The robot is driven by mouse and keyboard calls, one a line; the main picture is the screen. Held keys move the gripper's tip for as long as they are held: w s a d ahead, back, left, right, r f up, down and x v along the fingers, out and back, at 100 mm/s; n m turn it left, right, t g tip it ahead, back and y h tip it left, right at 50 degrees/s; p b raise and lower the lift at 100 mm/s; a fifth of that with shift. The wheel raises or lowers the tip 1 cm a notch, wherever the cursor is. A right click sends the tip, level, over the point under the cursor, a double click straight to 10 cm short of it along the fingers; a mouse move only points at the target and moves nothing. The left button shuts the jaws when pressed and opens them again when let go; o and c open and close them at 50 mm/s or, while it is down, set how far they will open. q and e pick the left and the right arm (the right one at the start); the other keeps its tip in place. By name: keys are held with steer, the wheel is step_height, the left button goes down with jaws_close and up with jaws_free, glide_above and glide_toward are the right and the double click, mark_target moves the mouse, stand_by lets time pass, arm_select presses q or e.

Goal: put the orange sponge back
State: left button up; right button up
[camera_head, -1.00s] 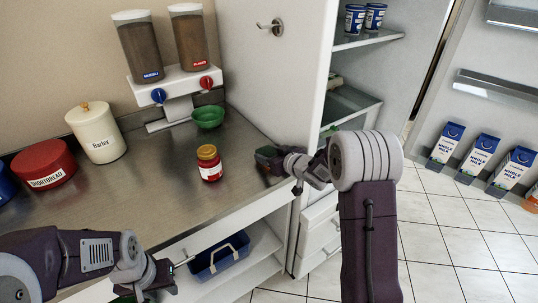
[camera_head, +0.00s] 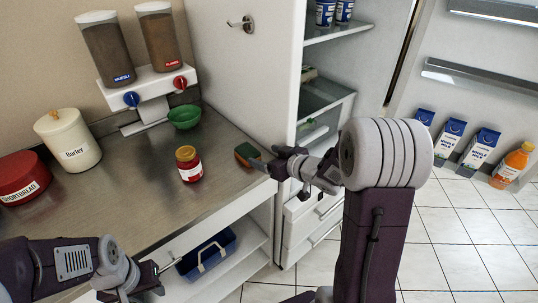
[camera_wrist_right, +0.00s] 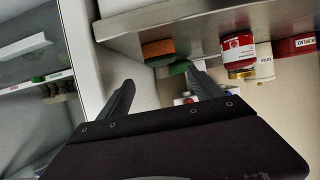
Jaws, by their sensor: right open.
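The sponge (camera_head: 247,153), orange with a green side, lies on the metal counter near its right end, close to the tall white fridge side. It also shows in the right wrist view (camera_wrist_right: 158,48), beyond the fingers. My right gripper (camera_head: 266,162) is just right of the sponge, open and empty, with its two fingers (camera_wrist_right: 160,82) spread in the wrist view. It appears apart from the sponge. My left gripper (camera_head: 150,282) is low at the left, in front of the counter's front edge; its jaws are too unclear to read.
A red jar with a yellow lid (camera_head: 189,164) stands left of the sponge. A green bowl (camera_head: 184,117) sits under the cereal dispenser (camera_head: 150,85). The barley canister (camera_head: 68,140) and shortbread tin (camera_head: 22,178) are further left. The open fridge (camera_head: 325,100) is at right.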

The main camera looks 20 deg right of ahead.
steer(key=s+d+f+m+g+h, duration=0.3)
steer(key=s+f+g+h, duration=0.2)
steer(key=s+f, duration=0.2)
steer(key=s+a+f+g, duration=0.2)
steer(key=s+a+g, duration=0.1)
steer(key=s, duration=0.5)
steer(key=s+a+f+m+g, duration=0.1)
steer(key=s+a+f+g, duration=0.1)
steer(key=s, duration=0.6)
steer(key=shift+s+a+f+g+y, duration=0.2)
steer(key=shift+a+f+g+y, duration=0.1)
steer(key=shift+a+g, duration=0.4)
steer(key=shift+d+r, duration=0.1)
step_height(320, 180, up, 7)
steer(key=p, duration=0.7)
steer(key=shift+f, duration=0.2)
